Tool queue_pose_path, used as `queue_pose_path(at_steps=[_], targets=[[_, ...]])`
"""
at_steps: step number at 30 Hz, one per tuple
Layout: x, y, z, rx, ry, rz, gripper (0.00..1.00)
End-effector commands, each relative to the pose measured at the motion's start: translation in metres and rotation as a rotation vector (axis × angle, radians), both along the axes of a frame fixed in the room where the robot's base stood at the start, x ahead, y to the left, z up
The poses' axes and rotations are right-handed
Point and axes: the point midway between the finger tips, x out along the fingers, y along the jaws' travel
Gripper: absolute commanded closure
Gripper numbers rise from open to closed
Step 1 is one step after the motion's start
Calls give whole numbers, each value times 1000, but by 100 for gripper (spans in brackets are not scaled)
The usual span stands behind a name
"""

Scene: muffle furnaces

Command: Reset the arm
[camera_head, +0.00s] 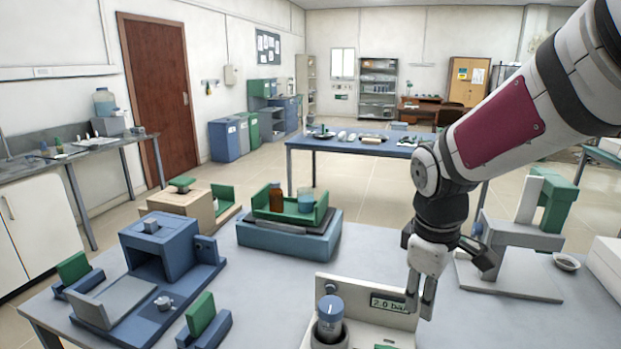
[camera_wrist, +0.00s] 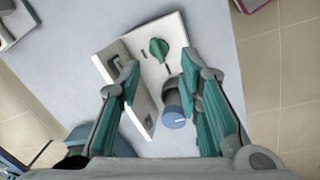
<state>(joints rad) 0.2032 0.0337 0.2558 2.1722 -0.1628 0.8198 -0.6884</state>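My gripper (camera_head: 420,303) hangs pointing down at the end of my arm, in front of the right part of a white panel device (camera_head: 340,290) with a "2.0 bar" display. In the wrist view my gripper (camera_wrist: 160,68) has its two teal-padded fingers apart. No object is seen gripped between them. Beyond the fingers the wrist view shows the device's white base (camera_wrist: 172,35), a green knob (camera_wrist: 159,49) and a blue-capped cylinder (camera_wrist: 173,112) close to the right finger. In the head view this cylinder (camera_head: 330,318) stands upright at the device's left.
On the table (camera_head: 250,300) stand a blue box furnace (camera_head: 160,250), a green tray (camera_head: 290,208) with a brown bottle (camera_head: 276,198) and a blue-liquid beaker (camera_head: 306,200), and a grey-green stand (camera_head: 515,250) at right. A small bowl (camera_head: 566,262) sits beside the stand.

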Motion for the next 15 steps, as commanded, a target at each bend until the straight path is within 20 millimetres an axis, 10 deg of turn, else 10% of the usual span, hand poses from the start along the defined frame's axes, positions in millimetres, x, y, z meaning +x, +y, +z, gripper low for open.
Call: queue_pose_path(at_steps=[15], targets=[[-137,0,76,178,-264,-601,68]])
